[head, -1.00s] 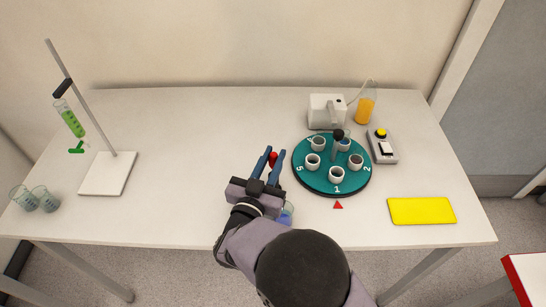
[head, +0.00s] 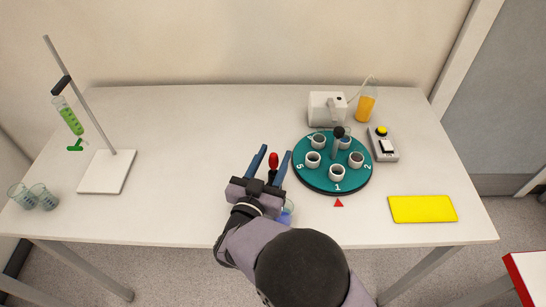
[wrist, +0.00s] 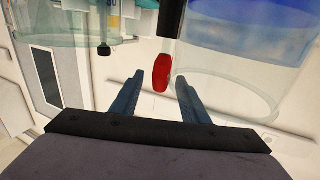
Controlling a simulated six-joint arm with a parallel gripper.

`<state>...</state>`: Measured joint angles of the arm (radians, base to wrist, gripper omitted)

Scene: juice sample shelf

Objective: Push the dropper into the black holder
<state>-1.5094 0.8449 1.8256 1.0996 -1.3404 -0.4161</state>
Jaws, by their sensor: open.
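The dropper's red bulb (head: 273,160) stands between the fingers of my gripper (head: 274,151) at the front middle of the table. My gripper is open, with a finger on each side of the bulb and gaps showing. In the wrist view the red bulb (wrist: 162,72) lies between the open fingertips (wrist: 160,77). A black tubular piece, seemingly the black holder (wrist: 172,18), is in line with the bulb, above it in that picture. How deep the dropper sits in it is unclear. My gripper and arm hide the lower parts in the head view.
A clear vessel with blue liquid (wrist: 245,25) is close beside the bulb; its edge (head: 287,209) shows beside my wrist. A teal turntable (head: 333,187) with several white cups stands to the right. The table left of my gripper is clear up to the stand base (head: 107,173).

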